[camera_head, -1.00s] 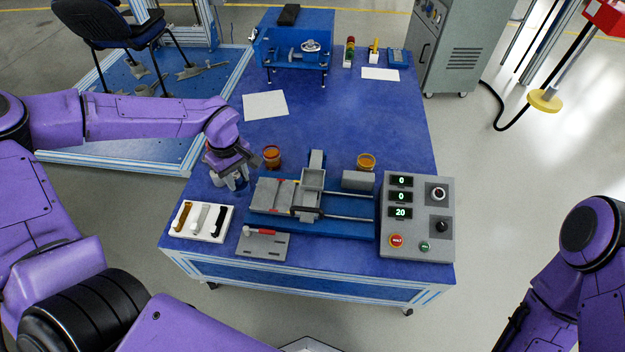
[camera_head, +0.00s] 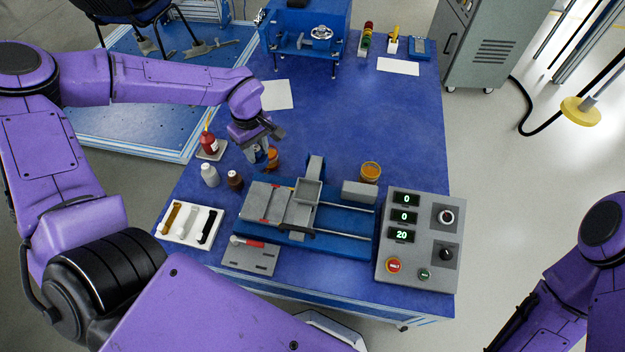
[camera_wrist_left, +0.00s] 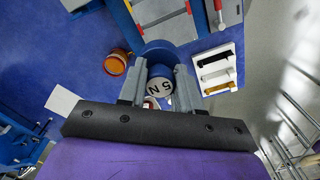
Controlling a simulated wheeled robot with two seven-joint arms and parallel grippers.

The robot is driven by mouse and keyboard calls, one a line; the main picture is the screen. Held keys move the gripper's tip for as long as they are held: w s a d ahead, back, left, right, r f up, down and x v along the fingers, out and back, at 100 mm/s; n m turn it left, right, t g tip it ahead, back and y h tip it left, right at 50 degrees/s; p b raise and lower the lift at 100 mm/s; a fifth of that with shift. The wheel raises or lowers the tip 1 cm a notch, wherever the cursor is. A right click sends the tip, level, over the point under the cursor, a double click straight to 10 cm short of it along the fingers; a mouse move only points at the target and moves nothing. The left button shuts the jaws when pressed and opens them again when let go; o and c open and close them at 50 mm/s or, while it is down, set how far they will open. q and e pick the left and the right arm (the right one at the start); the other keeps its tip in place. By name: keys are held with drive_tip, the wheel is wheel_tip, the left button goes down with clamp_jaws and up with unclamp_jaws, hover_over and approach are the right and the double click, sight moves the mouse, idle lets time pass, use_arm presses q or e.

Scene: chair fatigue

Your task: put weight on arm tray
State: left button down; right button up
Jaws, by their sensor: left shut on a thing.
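In the head view the fingers mostly hide the weight. A small square grey tray (camera_head: 307,191), likely the arm tray, is on the grey and blue slide fixture, right of and nearer than the gripper. It looks empty. My right gripper is out of view.
A white strip holder (camera_head: 188,223) lies in front. A control box (camera_head: 420,238) stands at the right.

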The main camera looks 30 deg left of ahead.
use_arm(q)
drive_tip(key=w+d+f, duration=0.1)
drive_tip(key=d+f, duration=0.2)
drive_tip(key=d, duration=0.1)
drive_tip(key=w+d+f, duration=0.1)
drive_tip(key=d+f, duration=0.1)
drive_tip(key=d, duration=0.2)
drive_tip(key=w+d+f, duration=0.1)
drive_tip(key=d+f, duration=0.2)
drive_tip(key=d, duration=0.1)
drive_tip(key=shift+w+f+b, duration=0.35)
drive_tip(key=shift+w+b, duration=0.05)
drive_tip(key=f, duration=0.3)
drive_tip(key=shift+w+d+f, duration=0.2)
drive_tip(key=shift+f, duration=0.15)
drive_tip(key=shift+s, duration=0.1)
drive_tip(key=shift+f, duration=0.1)
drive_tip(key=c, duration=0.8)
unclamp_jaws()
